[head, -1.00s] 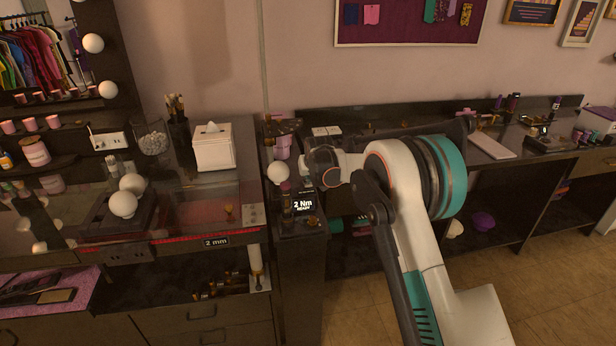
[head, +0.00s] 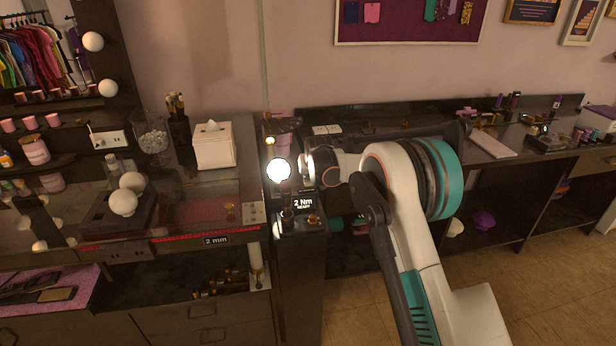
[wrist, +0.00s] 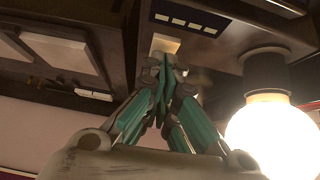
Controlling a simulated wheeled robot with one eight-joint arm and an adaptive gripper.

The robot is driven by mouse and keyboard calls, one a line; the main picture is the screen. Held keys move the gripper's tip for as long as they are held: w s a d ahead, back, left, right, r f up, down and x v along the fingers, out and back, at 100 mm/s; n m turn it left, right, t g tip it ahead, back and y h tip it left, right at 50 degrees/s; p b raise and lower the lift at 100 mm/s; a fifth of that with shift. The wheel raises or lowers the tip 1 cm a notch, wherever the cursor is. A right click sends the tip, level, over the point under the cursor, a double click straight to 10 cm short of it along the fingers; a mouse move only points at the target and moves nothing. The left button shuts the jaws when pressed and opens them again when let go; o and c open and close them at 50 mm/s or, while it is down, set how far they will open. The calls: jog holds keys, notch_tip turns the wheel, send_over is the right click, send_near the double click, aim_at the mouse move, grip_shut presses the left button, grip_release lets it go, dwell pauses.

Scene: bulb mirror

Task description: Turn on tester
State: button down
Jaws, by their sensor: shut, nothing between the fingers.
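The tester is the dark stand with a small display (head: 303,203) that reads "2 Nm READY". A round bulb (head: 278,170) above it glows bright white. In the head view my wrist is just right of the bulb, and the fingertips are not clear.
Two unlit white bulbs (head: 123,202) sit on a dark holder (head: 99,226) on the left counter. A white tissue box (head: 213,147) and a brush cup (head: 180,135) stand behind. The right counter holds a pale slab (head: 492,144) and small items. Open floor (head: 470,290) lies at the lower right.

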aim_at(308, 185)
jog(key=shift+r, duration=0.1)
jog(key=shift+r, duration=0.35)
jog(key=r+p, duration=0.1)
jog(key=r, duration=0.1)
jog(key=s+r+p, duration=0.1)
jog(key=r, duration=0.1)
jog(key=shift+s+d, duration=0.1)
jog(key=shift+d, duration=0.05)
jog(key=s+d+r+p, duration=0.2)
jog(key=s+r, duration=0.3)
jog(key=s, duration=0.2)
jog(key=shift+r, duration=0.1)
